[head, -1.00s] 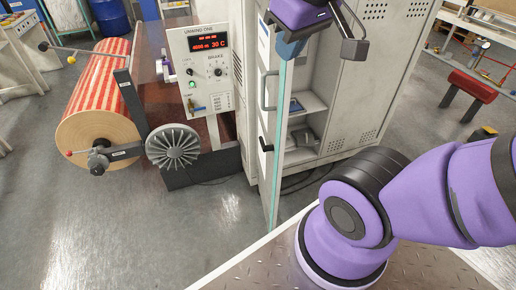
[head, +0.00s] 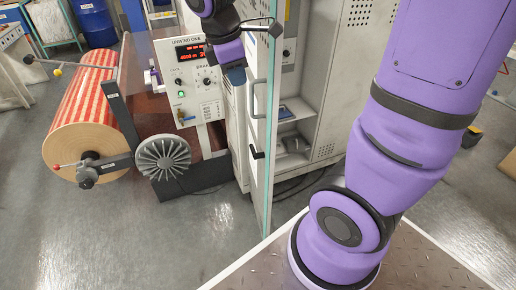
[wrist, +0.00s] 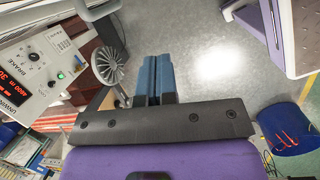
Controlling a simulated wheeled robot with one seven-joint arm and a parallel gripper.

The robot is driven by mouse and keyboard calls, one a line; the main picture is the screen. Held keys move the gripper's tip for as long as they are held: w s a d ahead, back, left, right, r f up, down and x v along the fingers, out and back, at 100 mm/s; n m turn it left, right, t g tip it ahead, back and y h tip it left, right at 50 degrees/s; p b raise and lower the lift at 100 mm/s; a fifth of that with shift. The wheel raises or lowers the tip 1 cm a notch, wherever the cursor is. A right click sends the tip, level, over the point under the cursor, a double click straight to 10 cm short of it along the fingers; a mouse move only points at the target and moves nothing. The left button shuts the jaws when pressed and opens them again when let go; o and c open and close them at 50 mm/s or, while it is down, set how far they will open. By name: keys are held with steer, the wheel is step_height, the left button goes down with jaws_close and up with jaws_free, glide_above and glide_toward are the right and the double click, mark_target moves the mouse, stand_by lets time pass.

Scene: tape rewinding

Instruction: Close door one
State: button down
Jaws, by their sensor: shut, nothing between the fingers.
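A tall cabinet door (head: 268,150) stands open and shows nearly edge-on in the head view, with a pale green-tinted edge and dark handles on its left side. To its right, the cabinet (head: 325,100) is open and shows shelves inside. I cannot read a number on the door. My gripper (head: 235,76) is at the upper part of the door, on its left side, in front of the unwind control panel. Its blue fingers (wrist: 158,78) are shut together and empty in the wrist view. Whether it touches the door cannot be told.
The control panel (head: 190,85) with red digits stands just left of my gripper; it also shows in the wrist view (wrist: 35,75). A striped roll (head: 80,110) and a grey handwheel (head: 163,158) are further left. The floor (head: 190,240) in front is clear.

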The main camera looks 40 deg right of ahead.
steer(key=w+f+n+g+h, duration=0.3)
steer(key=w+f+n, duration=0.5)
steer(key=f, duration=0.4)
steer(key=n+g+h, duration=0.1)
steer(key=n+h, duration=0.2)
steer(key=n, duration=0.7)
glide_toward(265, 152)
steer(key=x, duration=0.5)
steer(key=shift+s+f, duration=0.15)
steer(key=shift+f, duration=0.2)
steer(key=shift+s+d, duration=0.2)
steer(key=shift+d, duration=0.3)
